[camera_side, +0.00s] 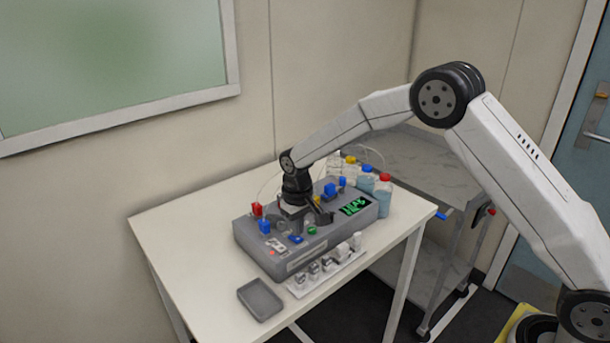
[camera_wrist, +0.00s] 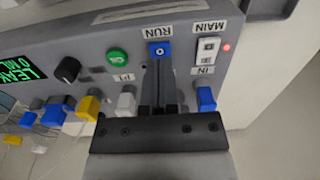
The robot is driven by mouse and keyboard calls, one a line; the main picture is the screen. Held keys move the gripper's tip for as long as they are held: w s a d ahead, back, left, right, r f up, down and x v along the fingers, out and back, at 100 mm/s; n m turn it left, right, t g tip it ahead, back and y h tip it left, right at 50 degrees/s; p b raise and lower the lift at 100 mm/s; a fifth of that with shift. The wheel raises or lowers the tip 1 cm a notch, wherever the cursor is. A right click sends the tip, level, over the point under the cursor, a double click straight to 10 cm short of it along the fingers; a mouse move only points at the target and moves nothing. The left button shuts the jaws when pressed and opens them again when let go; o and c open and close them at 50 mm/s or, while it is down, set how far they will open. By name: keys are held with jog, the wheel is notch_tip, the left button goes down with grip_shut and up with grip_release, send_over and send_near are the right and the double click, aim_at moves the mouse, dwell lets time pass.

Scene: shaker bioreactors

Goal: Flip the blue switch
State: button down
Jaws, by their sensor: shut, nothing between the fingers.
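The blue switch (camera_wrist: 159,48) sits under the RUN label on the front panel of the grey device. A white "O" mark shows on its face. In the side view the blue switch (camera_side: 296,239) is on the near part of the device (camera_side: 300,262). My gripper (camera_wrist: 160,68) is shut and empty. Its fingertips lie just below the blue switch in the wrist view. I cannot tell whether they touch it. In the side view my gripper (camera_side: 297,220) points down over the device top, behind the switch, and its fingertips are hard to make out.
The white MAIN switch (camera_wrist: 208,49) and a lit red lamp (camera_wrist: 227,47) are beside the blue switch; a green button (camera_wrist: 117,57) and black knob (camera_wrist: 68,70) are on its other side. Coloured connectors flank my fingers. A grey tray (camera_side: 260,299) and vial rack (camera_side: 325,268) stand in front.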

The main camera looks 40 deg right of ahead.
aim_at(299, 239)
jog(key=shift+f, duration=0.9)
dwell(0.8)
jog(key=shift+r, duration=3.55)
jog(key=shift+s, duration=0.1)
jog(key=s+d+t, duration=0.1)
jog(key=s+d, duration=0.1)
jog(key=s, duration=1)
jog(key=s+d+t, duration=0.1)
jog(key=s+d, duration=0.2)
jog(key=s, duration=0.9)
jog(key=shift+s+r+t, duration=0.3)
jog(key=shift+s, duration=0.05)
